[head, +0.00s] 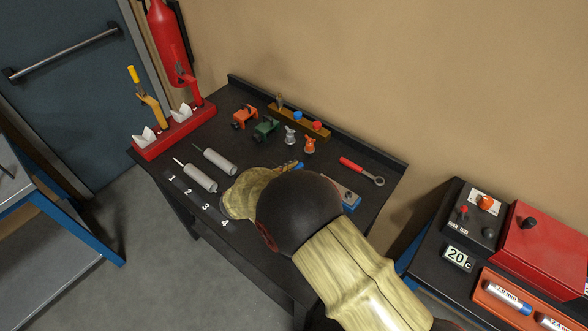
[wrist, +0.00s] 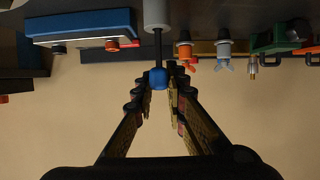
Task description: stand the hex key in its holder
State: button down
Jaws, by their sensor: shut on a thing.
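My gripper (wrist: 159,80) shows in the wrist view, which looks upside down. Its fingertips are shut on a blue piece at the end of a thin black rod, which I take for the hex key (wrist: 158,77). The rod runs to a pale grey cylinder (wrist: 156,13) at the top edge; I cannot tell whether that is the holder or whether the rod is in it or only lined up with it. I cannot point out the holder with certainty there.
The black workbench (head: 215,123) bears orange (head: 245,116) and green (head: 265,130) clamps, a brown rack (head: 300,120) with coloured knobs, a red-handled wrench (head: 361,171), two grey cylinders and a numbered strip (head: 197,200). A blue-edged block (head: 348,199) lies beside my arm.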

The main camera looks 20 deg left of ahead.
jog(key=shift+f, duration=0.3)
jog(key=c, duration=1.7)
grip_release()
jog(key=shift+c, duration=0.2)
jog(key=v, duration=1.2)
